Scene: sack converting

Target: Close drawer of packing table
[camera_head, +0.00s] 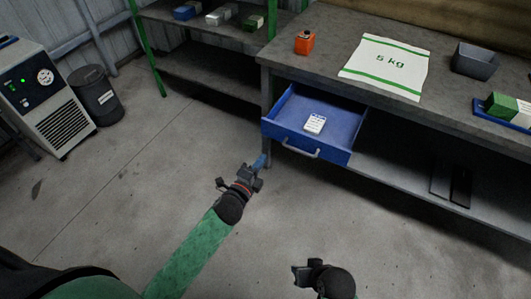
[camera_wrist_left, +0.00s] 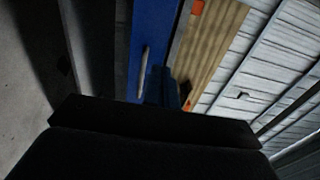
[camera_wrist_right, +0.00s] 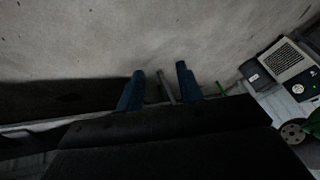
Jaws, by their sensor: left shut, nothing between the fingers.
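The blue drawer (camera_head: 346,133) of the packing table (camera_head: 340,47) is pulled out, with its inside showing. A grey bar handle (camera_head: 300,151) is on its front. My left gripper (camera_head: 262,161) is shut and empty, in front of the drawer's left end and left of the handle. In the left wrist view, the shut fingers (camera_wrist_left: 163,88) overlap the blue drawer front (camera_wrist_left: 152,30), beside the handle (camera_wrist_left: 142,72); I cannot tell whether they touch it. My right gripper (camera_head: 298,273) is low in front, away from the drawer. In the right wrist view its blue fingers (camera_wrist_right: 160,90) stand apart with nothing between.
A small white labelled box (camera_head: 315,124) lies in the drawer. The tabletop holds an orange container (camera_head: 305,43), a 5 kg sack (camera_head: 388,66), a grey bin (camera_head: 474,60) and a blue tray (camera_head: 482,110). A shelf (camera_head: 200,62) stands left of the table. The floor in front is clear.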

